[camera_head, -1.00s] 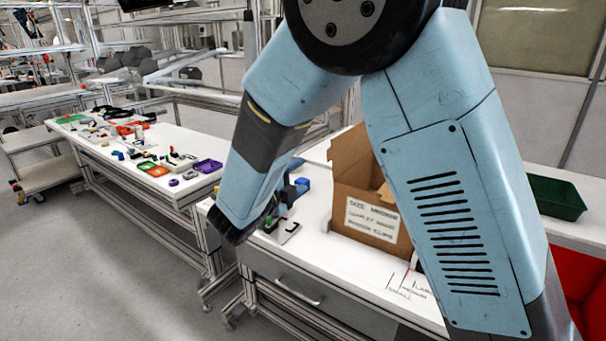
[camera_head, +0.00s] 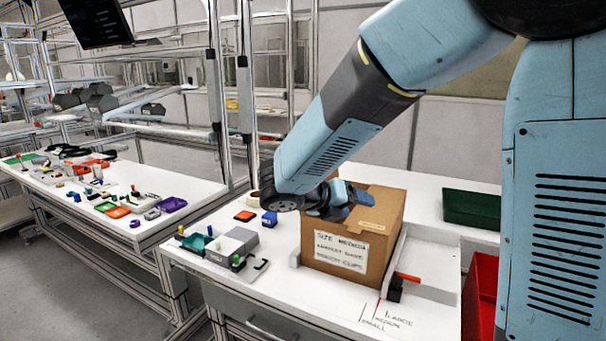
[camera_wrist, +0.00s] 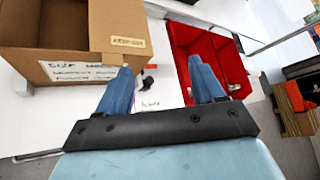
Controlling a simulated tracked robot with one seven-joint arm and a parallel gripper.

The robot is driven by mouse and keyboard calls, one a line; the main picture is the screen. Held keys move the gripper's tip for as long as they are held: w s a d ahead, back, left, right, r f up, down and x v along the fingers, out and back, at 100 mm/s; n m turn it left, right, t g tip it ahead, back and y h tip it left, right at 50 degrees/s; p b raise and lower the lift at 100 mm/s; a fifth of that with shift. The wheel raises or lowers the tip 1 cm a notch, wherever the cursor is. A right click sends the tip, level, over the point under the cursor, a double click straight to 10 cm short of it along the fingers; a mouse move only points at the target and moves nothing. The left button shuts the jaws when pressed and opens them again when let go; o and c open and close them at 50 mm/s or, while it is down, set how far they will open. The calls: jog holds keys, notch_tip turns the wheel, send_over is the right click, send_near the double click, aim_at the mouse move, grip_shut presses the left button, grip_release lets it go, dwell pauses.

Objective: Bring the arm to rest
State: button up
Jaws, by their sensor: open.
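My gripper (camera_wrist: 160,85) is open, with two blue fingers spread apart and nothing between them in the wrist view. In the head view my arm reaches left, and the gripper (camera_head: 345,198) is partly hidden behind the wrist, in front of the cardboard box. The cardboard box (camera_head: 385,238) stands open on the white table, with a handwritten "SIZE MEDIUM" label on its front. It also shows in the wrist view (camera_wrist: 70,68), beyond the fingers and to their left. I cannot tell whether the gripper touches it.
A red bin (camera_head: 480,297) stands right of the box, also in the wrist view (camera_wrist: 190,60). A green tray (camera_head: 470,208) lies behind. Small parts and a grey block (camera_head: 232,245) lie left of the box. A second bench (camera_head: 110,215) with trays stands further left.

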jog(key=s+d+r+m+y, duration=0.2)
jog(key=s+m, duration=0.5)
jog(key=m, duration=0.4)
jog(key=s+d+r+m+g+y, duration=0.1)
jog(key=s+d+m+y, duration=0.4)
jog(key=m, duration=0.6)
jog(key=s+d+r+m+y, duration=0.2)
jog(key=s+d+m, duration=0.3)
jog(key=s+m, duration=0.3)
jog(key=m+y, duration=0.1)
jog(key=m, duration=0.2)
jog(key=shift+s+d+r, duration=0.3)
jog(key=shift+s, duration=0.05)
